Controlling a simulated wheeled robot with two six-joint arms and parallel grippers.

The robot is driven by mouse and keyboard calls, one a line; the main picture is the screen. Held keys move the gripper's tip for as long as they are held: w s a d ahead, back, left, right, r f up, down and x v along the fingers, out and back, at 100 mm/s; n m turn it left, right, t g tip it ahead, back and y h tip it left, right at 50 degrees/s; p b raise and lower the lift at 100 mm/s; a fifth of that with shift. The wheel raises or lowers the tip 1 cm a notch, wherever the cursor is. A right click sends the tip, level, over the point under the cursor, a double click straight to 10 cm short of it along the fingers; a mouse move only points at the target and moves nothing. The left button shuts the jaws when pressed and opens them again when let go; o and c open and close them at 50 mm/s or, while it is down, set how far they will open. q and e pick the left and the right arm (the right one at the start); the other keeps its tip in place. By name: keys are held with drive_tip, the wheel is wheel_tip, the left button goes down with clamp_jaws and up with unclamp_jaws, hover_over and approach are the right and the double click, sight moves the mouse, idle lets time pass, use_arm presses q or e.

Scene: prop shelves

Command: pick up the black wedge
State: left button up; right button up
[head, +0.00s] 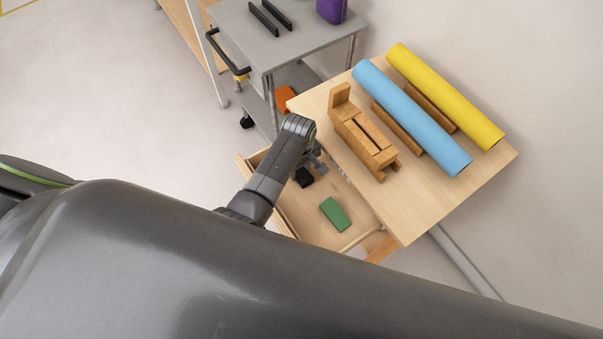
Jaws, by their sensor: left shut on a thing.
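The black wedge (304,177) is a small dark piece in or just above the open wooden drawer (292,206) under the table. My left arm comes down over the drawer's far end, and my left gripper (311,168) is shut on the wedge. The arm's wrist hides part of the gripper, and the fingertips are too small to see clearly. I cannot tell whether the wedge still touches the drawer floor. My right gripper is not in view.
A green block (335,214) lies in the drawer. The table (425,213) above holds a wooden fixture (362,133), a blue roll (411,117) and a yellow roll (445,96). A grey cart (285,46) with an orange item (285,98) stands behind.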

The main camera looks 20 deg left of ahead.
sight(300, 171)
use_arm(q)
wheel_tip(300, 171, up, 10)
idle(0.7)
